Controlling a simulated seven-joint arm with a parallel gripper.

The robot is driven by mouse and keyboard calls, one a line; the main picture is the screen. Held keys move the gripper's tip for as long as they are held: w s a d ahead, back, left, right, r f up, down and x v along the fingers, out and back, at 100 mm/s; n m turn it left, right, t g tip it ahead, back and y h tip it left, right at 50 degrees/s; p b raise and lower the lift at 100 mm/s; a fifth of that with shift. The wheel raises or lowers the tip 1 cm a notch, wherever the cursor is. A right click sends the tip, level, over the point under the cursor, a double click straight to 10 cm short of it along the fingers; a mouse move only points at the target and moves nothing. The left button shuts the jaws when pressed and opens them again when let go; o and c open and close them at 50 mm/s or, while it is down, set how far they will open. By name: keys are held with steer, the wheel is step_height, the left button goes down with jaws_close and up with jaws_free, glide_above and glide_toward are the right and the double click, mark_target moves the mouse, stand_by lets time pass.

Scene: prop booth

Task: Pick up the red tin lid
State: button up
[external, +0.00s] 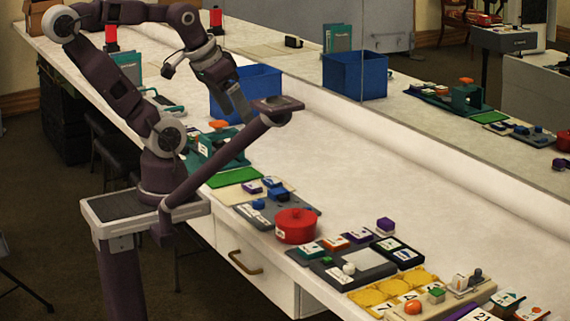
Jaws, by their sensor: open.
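A round red tin (296,232) stands on the counter near the front edge, at the near end of a grey board. Its red lid (295,216), with a small knob, appears to sit on top; the seam between lid and tin is hard to make out. My gripper (241,106) is open and points down, high above the counter near the blue bin, up and to the left of the tin. It is well apart from the lid, and I see nothing held in it. Its fingertips are small and partly lost against the bin.
A blue bin (262,88) stands behind my gripper. Boards with small coloured blocks (335,240) and yellow numbered tiles (380,295) lie near the tin. A green mat (234,178) lies left. A mirror (460,135) along the back reflects the counter. The counter's middle (370,190) is clear.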

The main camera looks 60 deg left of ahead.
steer(key=shift+o, duration=1.4)
steer(key=shift+s, duration=0.1)
steer(key=m+g, duration=0.6)
steer(key=m, duration=0.3)
glide_above(295, 209)
steer(key=f, duration=2.1)
steer(key=shift+w+a+f, duration=0.1)
steer(key=shift+w+f, duration=0.1)
steer(key=shift+f, duration=0.2)
steer(key=f, duration=0.8)
steer(key=shift+d, duration=0.2)
steer(key=shift+s, duration=0.15)
jaws_close()
